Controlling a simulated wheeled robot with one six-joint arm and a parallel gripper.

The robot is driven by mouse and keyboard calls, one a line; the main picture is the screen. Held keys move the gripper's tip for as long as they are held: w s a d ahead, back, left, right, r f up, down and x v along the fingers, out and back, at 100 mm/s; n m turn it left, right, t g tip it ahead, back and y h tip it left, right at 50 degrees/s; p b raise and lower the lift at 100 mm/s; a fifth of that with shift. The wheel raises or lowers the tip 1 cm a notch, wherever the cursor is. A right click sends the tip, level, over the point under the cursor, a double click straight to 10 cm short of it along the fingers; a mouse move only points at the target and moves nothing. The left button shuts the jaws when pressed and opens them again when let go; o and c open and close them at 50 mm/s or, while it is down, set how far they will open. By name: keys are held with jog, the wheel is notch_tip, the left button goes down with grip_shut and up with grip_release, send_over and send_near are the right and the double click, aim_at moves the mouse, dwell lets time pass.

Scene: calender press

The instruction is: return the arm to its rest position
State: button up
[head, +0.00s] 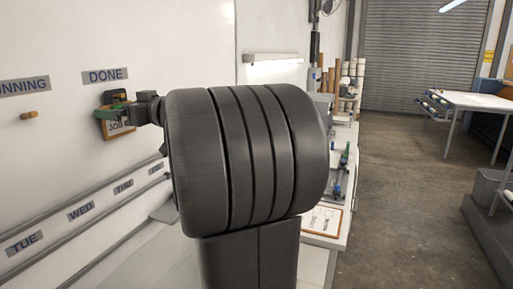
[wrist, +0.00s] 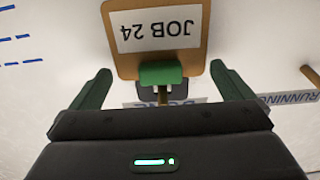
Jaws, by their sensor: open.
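My gripper (head: 116,112) is at the white wall board, just below the DONE label (head: 105,76). In the wrist view my gripper (wrist: 163,76) is open, with one green finger on each side of a wooden tag (wrist: 192,62) marked JOB 24. The tag appears upside down there, with a green piece (wrist: 160,74) at its edge, and the fingers look clear of its sides. In the head view the tag (head: 119,130) hangs below the fingers, partly hidden by them. My large dark arm link covers the middle of the head view.
A bare wooden peg (head: 28,115) sticks out below the RUNNING label (head: 24,86). Weekday labels, such as WED (head: 81,211), line the lower board. A workbench (head: 338,219) with tools stands right of my arm. Open floor (head: 385,215) lies farther right, before a white table (head: 470,101).

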jog(key=b+v, duration=0.2)
jog(key=v, duration=1.1)
jog(key=p+x, duration=0.2)
jog(key=x, duration=1.2)
jog(key=shift+a, duration=0.15)
jog(key=w+p+v, duration=0.2)
jog(key=p+v, duration=0.1)
jog(key=v, duration=0.7)
jog(key=shift+d+f, duration=0.35)
jog(key=shift+d, duration=0.05)
jog(key=shift+f, duration=0.1)
